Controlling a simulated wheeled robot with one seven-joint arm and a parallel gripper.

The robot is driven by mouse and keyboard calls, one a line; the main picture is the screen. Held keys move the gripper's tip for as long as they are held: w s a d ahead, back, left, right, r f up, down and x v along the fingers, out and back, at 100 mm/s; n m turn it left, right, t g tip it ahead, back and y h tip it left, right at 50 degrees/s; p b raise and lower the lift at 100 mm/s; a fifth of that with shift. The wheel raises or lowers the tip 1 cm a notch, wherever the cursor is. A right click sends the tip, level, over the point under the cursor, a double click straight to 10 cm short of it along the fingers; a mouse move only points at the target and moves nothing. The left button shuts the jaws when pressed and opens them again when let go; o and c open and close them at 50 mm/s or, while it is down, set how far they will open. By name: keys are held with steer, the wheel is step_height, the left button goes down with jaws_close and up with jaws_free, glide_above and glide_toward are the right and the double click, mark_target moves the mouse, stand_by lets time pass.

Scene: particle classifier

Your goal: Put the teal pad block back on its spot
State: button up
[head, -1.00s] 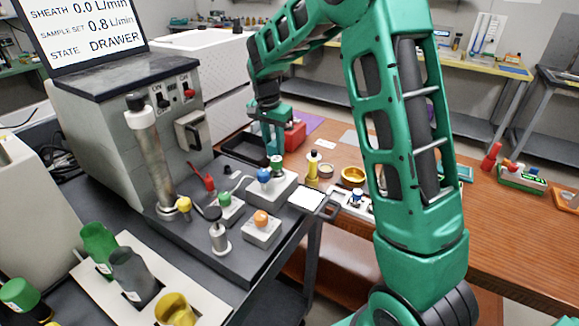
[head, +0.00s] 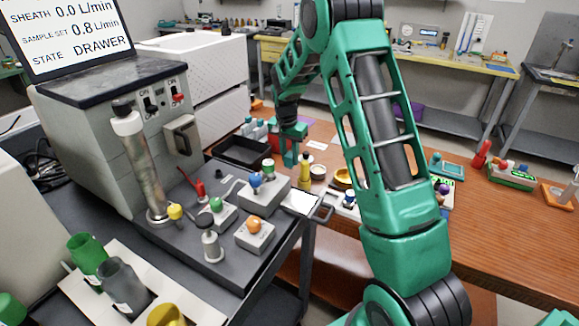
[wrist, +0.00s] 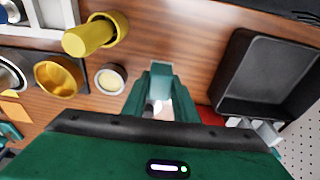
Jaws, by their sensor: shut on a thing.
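My gripper (head: 291,158) hangs low over the wooden table, between the black tray and the yellow bottle. In the wrist view, my gripper (wrist: 162,108) has its fingers closed around a small teal and pale block, which looks like the teal pad block (wrist: 160,70). Its lower part is hidden by the fingers and the gripper body. In the head view I cannot separate the block from the teal fingers. I cannot make out its spot with certainty.
A black tray (wrist: 223,90) lies right of my gripper in the wrist view. A yellow bottle (wrist: 95,35), a small white-topped jar (wrist: 110,79) and a gold bowl (wrist: 58,76) stand left. A teal tray (head: 446,166) lies farther right on the table.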

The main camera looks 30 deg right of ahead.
mark_target(290, 164)
steer(key=shift+f, duration=1.9)
steer(key=shift+f, duration=0.15)
steer(key=o, duration=1.1)
